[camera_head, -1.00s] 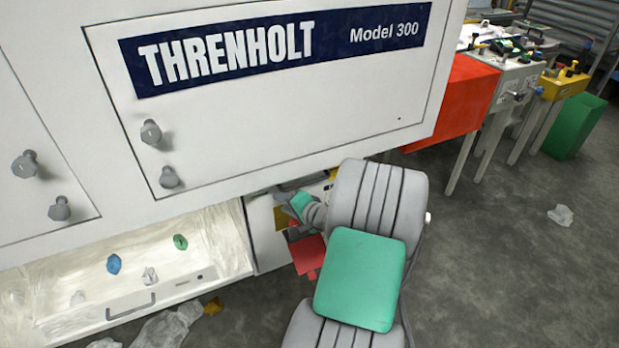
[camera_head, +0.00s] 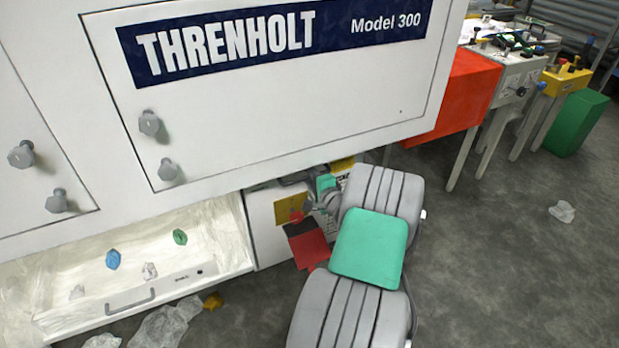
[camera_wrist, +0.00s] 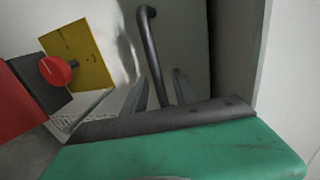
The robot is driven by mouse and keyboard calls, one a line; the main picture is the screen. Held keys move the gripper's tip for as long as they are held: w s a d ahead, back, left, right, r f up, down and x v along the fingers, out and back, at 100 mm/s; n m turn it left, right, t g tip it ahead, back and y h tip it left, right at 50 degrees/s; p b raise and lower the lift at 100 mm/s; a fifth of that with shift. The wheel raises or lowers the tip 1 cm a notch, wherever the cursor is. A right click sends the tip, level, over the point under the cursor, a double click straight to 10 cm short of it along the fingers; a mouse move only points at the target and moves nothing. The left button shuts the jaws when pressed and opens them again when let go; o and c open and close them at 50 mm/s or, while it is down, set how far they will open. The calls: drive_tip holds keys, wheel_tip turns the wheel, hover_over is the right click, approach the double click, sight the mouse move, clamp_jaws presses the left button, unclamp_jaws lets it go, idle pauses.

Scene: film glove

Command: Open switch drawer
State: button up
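The switch drawer (camera_head: 268,232) is a pale front under the white cabinet, right of an open drawer, and looks closed. It bears a yellow plate with a red rotary switch, clear in the wrist view (camera_wrist: 85,50). Its dark bar handle (camera_wrist: 152,45) runs up and down in the wrist view; its top shows in the head view (camera_head: 292,179). My gripper (camera_wrist: 160,88) is open at the handle, one grey finger on each side of its lower part. Whether either finger touches the handle I cannot tell. In the head view my arm hides most of my gripper.
An open drawer (camera_head: 217,277) lined with clear film holds several small coloured pieces at lower left. A red panel (camera_head: 307,243) stands beside the switch plate. The floor at right is mostly clear.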

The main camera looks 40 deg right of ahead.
clamp_jaws()
idle(1.2)
